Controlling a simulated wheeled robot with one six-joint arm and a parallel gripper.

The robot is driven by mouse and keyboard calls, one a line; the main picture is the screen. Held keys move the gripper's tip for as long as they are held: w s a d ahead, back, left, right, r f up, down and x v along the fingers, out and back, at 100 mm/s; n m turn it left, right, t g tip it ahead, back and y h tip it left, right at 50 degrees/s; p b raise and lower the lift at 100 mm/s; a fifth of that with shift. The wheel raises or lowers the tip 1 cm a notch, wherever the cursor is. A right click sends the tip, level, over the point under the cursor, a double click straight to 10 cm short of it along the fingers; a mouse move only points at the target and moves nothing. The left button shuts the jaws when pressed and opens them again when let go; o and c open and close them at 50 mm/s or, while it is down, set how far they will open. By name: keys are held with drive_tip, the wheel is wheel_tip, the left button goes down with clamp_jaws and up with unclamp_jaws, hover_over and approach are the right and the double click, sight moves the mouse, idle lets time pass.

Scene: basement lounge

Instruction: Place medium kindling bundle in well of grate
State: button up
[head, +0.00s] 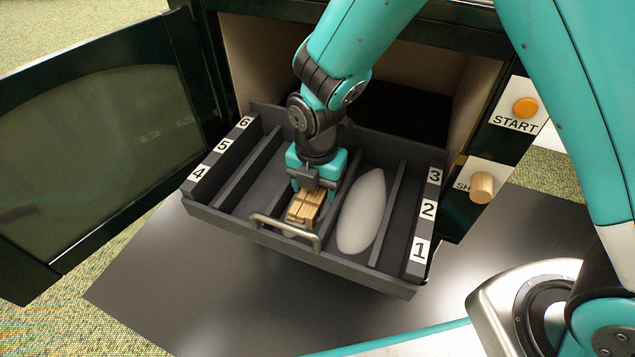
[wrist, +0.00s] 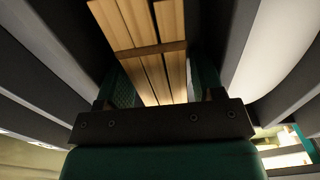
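The kindling bundle (head: 305,208), pale wood sticks with a darker band, is in the middle channel of the dark drawer-like grate (head: 233,217), near its front. My gripper (head: 314,188) reaches down from above with its fingers on either side of the bundle. The bundle also shows between the two green fingers in the wrist view (wrist: 150,52), where they appear closed on it. I cannot tell whether its underside touches the channel floor. Its size against other bundles cannot be compared here.
A smooth white oval object (head: 362,212) lies in the channel right of the bundle. The grate has a front handle (head: 286,229) and labels 1 to 6 on its side rims. An open dark door (head: 95,140) stands left. An orange START button (head: 526,107) and a wooden knob (head: 481,187) are right.

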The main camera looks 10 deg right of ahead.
wheel_tip(320, 180, up, 13)
drive_tip(key=p, duration=0.6)
drive_tip(key=shift+f, duration=0.2)
